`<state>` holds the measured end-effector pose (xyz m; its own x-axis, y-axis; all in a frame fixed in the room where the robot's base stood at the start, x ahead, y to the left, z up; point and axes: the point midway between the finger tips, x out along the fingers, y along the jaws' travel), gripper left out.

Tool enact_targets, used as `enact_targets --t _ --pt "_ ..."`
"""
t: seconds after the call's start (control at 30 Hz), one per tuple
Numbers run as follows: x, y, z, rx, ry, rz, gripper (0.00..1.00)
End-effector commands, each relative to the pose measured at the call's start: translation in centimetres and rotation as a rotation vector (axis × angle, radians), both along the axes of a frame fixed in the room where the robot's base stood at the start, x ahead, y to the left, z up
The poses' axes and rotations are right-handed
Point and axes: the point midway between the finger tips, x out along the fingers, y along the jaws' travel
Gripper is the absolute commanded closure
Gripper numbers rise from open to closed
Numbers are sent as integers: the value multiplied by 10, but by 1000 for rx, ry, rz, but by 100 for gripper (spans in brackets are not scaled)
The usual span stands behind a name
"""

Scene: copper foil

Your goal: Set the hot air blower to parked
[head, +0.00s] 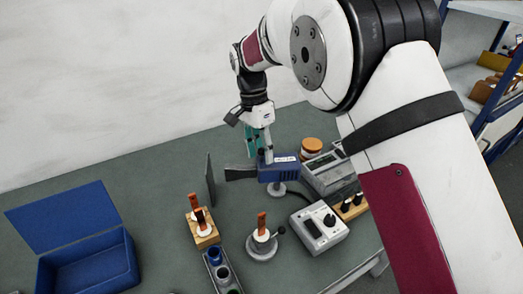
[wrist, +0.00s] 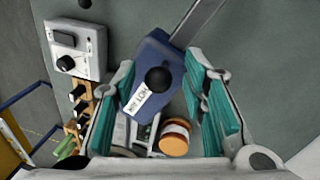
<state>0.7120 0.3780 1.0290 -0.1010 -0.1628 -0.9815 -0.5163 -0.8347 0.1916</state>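The hot air blower (head: 278,171) is a blue body with a white label and a dark flat nozzle pointing left, held above the table on a pale stand. In the wrist view the blower (wrist: 147,62) shows a round black knob (wrist: 158,78) on its near face. My gripper (head: 261,145) hangs just above and behind the blower body in the head view. In the wrist view the teal fingers of my gripper (wrist: 160,78) are spread wide, with the blower and knob between them. I see no finger closed on the knob. In the head view my fingers partly hide the blower's top.
A dark upright plate (head: 210,182) stands left of the nozzle. A grey control box (head: 319,228), a meter (head: 330,173) and a copper-coloured roll (head: 312,146) are to the right. Tool holders stand in front; an open blue box (head: 90,265) is at left.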

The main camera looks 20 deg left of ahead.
Motion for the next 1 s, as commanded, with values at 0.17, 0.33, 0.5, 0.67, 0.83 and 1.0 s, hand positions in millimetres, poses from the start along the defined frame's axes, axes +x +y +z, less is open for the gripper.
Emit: enact_targets --t 0.17,0.33,0.5,0.67,0.83,1.0 --pt "3 4 23 3 -4 0 61" --pt "7 11 58 4 -5 0 61" --pt "10 16 89 3 -4 0 61" --pt "12 19 107 3 -3 0 61" --pt "12 20 115 2 -2 0 61" --pt "12 20 116 1 -2 0 61"
